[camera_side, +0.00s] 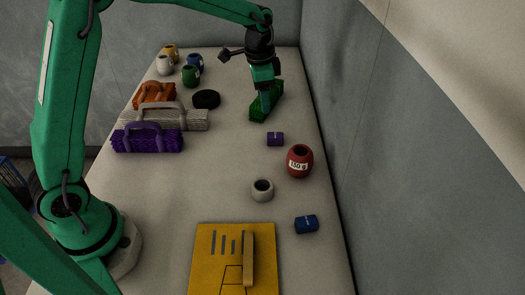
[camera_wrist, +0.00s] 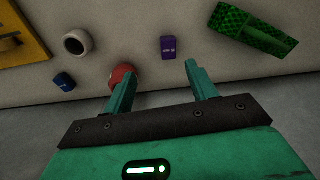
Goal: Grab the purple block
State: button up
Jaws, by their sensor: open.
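A small purple block (camera_side: 275,139) with a pale mark lies on the light worktop, in front of the green net piece and behind the red pot. In the wrist view the purple block (camera_wrist: 168,47) lies beyond my fingertips, roughly between their lines, nearer the right finger's line. My gripper (camera_side: 265,100) hangs by the green net piece in the side view; its tips are partly hard to make out there. In the wrist view my gripper (camera_wrist: 160,69) has its two fingers apart with nothing between them.
A green net piece (camera_side: 267,101), a red pot (camera_side: 300,160) marked 150 g, a grey ring pot (camera_side: 262,190) and a blue block (camera_side: 306,224) surround the purple block. A yellow board (camera_side: 205,265) lies in front. A wall borders the right edge.

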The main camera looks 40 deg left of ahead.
jog(key=m+g, duration=0.1)
jog(key=m, duration=0.1)
send_over(275, 135)
notch_tip(275, 135, down, 8)
jog(key=shift+d, duration=0.1)
jog(key=shift+f, duration=0.1)
jog(key=shift+f, duration=1.2)
jog(key=shift+f, duration=0.1)
jog(key=shift+f, duration=2.5)
jog(key=shift+c, duration=0.5)
jog(key=c, duration=1)
